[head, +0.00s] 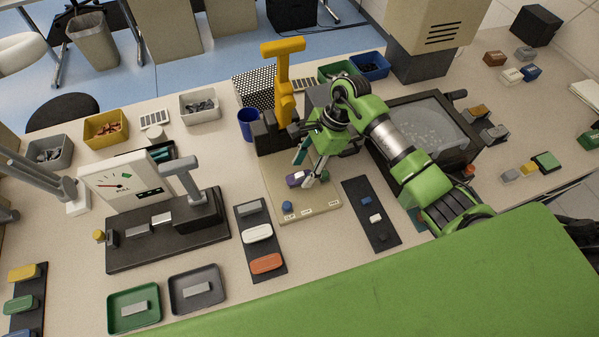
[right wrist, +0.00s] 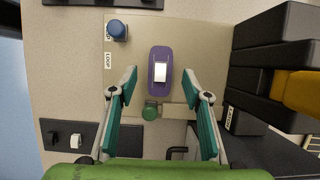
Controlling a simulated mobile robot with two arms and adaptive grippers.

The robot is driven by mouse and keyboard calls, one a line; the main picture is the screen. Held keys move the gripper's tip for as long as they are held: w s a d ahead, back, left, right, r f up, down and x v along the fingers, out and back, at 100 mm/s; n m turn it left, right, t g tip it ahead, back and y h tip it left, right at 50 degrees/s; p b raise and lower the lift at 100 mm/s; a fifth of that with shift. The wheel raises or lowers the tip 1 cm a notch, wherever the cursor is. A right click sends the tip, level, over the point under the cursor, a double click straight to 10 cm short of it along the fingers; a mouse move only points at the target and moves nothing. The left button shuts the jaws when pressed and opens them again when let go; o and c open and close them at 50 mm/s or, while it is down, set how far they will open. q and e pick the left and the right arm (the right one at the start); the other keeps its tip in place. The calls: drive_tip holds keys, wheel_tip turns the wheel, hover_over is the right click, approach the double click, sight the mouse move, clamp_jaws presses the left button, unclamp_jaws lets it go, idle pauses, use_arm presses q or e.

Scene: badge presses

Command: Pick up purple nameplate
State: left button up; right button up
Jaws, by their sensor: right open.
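The purple nameplate (head: 293,180) lies on a beige board (head: 329,207) in front of the yellow-handled press. In the right wrist view the nameplate (right wrist: 160,89) is a purple oval with a white piece on its middle. My right gripper (head: 304,174) is open and empty above the board, with teal fingers pointing down. In the right wrist view its fingertips (right wrist: 160,73) are on either side of the nameplate, with gaps on both sides. I cannot tell the exact height left between them. My left gripper is not in view.
The yellow-handled press (head: 284,88) stands just behind the board. A blue knob (head: 287,206) and a green knob (right wrist: 150,111) are on the board near the nameplate. Dark trays with small plates (head: 258,234) lie to the left, and another dark tray (head: 381,236) lies to the right.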

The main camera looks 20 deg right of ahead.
drive_tip(key=shift+a+f, duration=0.15)
drive_tip(key=shift+f, duration=0.4)
drive_tip(key=c, duration=1.1)
drive_tip(key=shift+c, duration=0.4)
drive_tip(key=shift+r, duration=0.15)
